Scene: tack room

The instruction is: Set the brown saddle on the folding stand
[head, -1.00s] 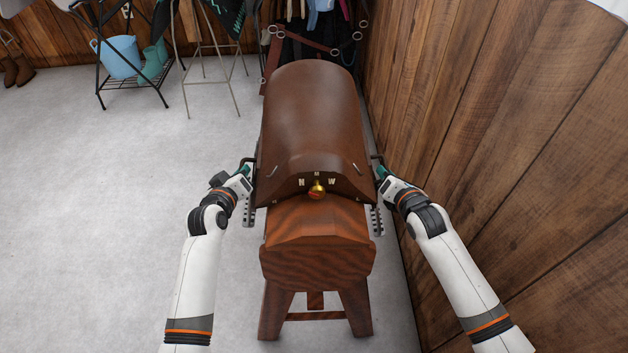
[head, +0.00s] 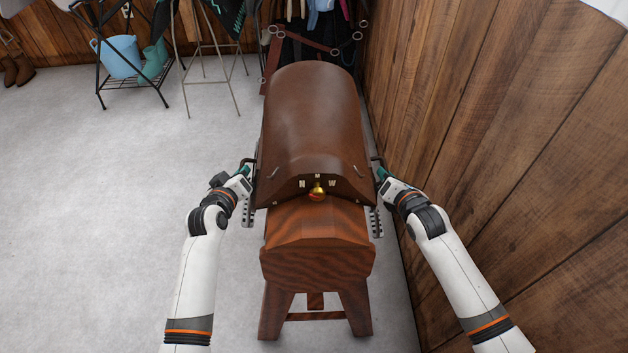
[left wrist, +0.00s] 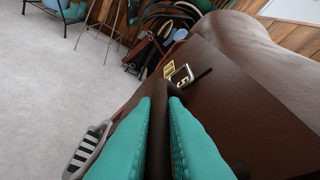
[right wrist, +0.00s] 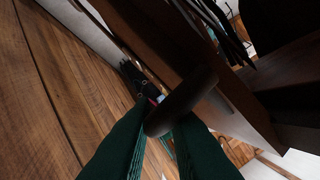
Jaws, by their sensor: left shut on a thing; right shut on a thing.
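The brown saddle (head: 313,120) lies over a wooden horse-like rack (head: 316,240), with a brass knob and pale letters on its near end. I cannot tell if it is lifted off the rack. My left gripper (head: 247,167) is shut on a dark handle at the saddle's left side. The left wrist view shows teal fingers (left wrist: 160,115) beside the saddle's brown flap (left wrist: 235,105). My right gripper (head: 379,170) is shut on a handle at the right side; the right wrist view shows this dark bar (right wrist: 182,100). A thin-legged stand (head: 212,75) with dark cloth stands at the back; a folding form is unclear.
A black-framed rack (head: 103,60) holds a light-blue bucket (head: 118,57) and teal boots (head: 152,62). Tack hangs at the far wall. A plank wall (head: 500,130) stands close on the right. Grey floor (head: 110,190) is clear on the left.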

